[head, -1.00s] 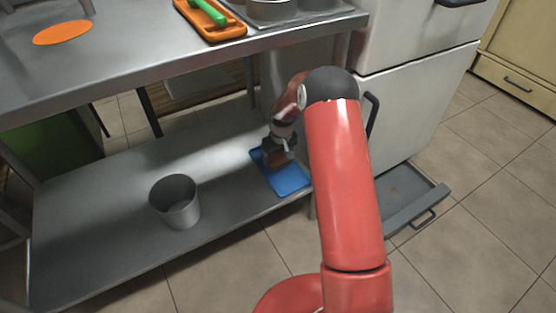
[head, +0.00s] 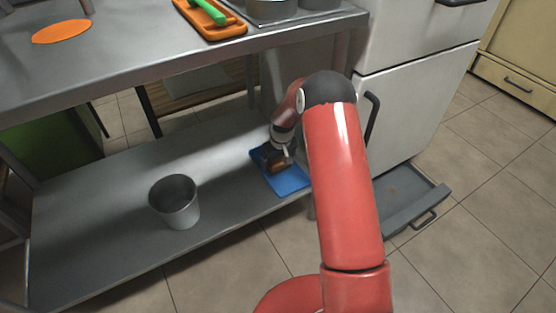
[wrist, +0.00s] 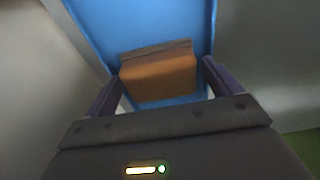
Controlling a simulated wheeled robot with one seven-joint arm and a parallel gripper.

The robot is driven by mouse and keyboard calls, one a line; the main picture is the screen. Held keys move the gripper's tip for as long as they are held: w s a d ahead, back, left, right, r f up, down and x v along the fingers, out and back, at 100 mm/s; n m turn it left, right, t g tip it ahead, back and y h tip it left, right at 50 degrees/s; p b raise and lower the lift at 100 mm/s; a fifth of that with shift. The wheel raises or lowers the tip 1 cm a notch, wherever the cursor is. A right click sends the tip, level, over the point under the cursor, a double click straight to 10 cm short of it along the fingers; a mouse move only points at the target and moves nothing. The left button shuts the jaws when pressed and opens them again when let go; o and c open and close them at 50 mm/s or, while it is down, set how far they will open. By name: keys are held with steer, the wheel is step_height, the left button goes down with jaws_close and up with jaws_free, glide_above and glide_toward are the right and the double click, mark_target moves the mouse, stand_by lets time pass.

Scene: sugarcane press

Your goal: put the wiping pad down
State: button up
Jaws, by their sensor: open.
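The wiping pad (wrist: 158,76) is an orange-brown block with a greyish-brown strip along its far edge. In the wrist view it lies on a blue tray (wrist: 120,22), between the two fingers of my gripper (wrist: 158,84). The fingers are apart, with a gap visible beside the pad. In the head view my gripper (head: 279,166) is low over the blue tray (head: 290,183) on the lower shelf, and the pad (head: 277,167) is mostly hidden there by the gripper.
A grey metal bucket (head: 176,203) stands on the lower shelf (head: 95,215), left of the tray. The table top (head: 130,62) overhangs the shelf. A white cabinet (head: 415,110) and a grey floor drawer or tray (head: 412,200) are to the right. The shelf around the bucket is clear.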

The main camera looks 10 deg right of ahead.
mark_target(281, 164)
steer(key=r, duration=0.2)
steer(key=s+r, duration=0.1)
steer(key=r, duration=0.2)
steer(key=s+r, duration=0.1)
steer(key=r, duration=0.1)
steer(key=shift+s+d+r+p, duration=0.15)
steer(key=shift+d+r+p, duration=0.1)
steer(key=shift+r+p, duration=0.1)
steer(key=shift+s, duration=0.1)
